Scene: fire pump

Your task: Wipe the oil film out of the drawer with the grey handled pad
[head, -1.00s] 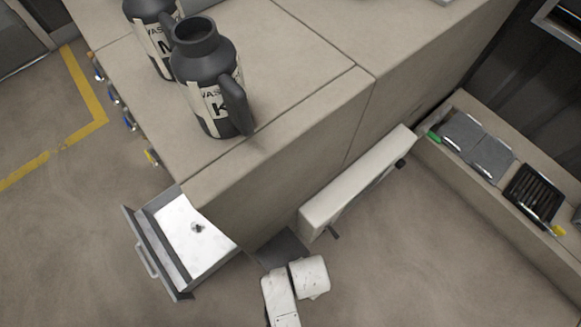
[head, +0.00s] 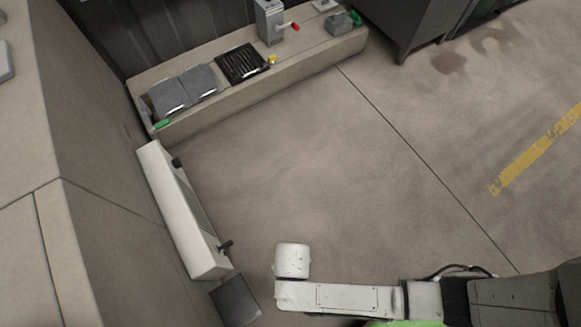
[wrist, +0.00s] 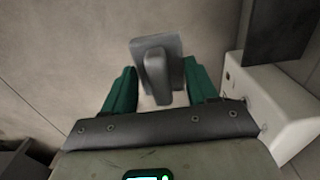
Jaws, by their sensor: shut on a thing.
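The grey handled pad (wrist: 168,47) is in the wrist view, a flat grey plate with a grey upright handle (wrist: 156,80). My gripper (wrist: 158,88) has its green fingers on either side of the handle and is shut on it. The pad is held over the floor, away from any surface it could wipe. In the head view my white arm reaches in along the bottom edge; the gripper itself does not show clearly there.
A long beige ledge (head: 310,66) carries grey flat pieces (head: 200,80), a black slotted tray (head: 241,63) and a grey box with a red lever (head: 270,20). A white panel (head: 180,215) with dark knobs stands against the beige cabinet (head: 95,190). The floor (head: 350,170) between is clear.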

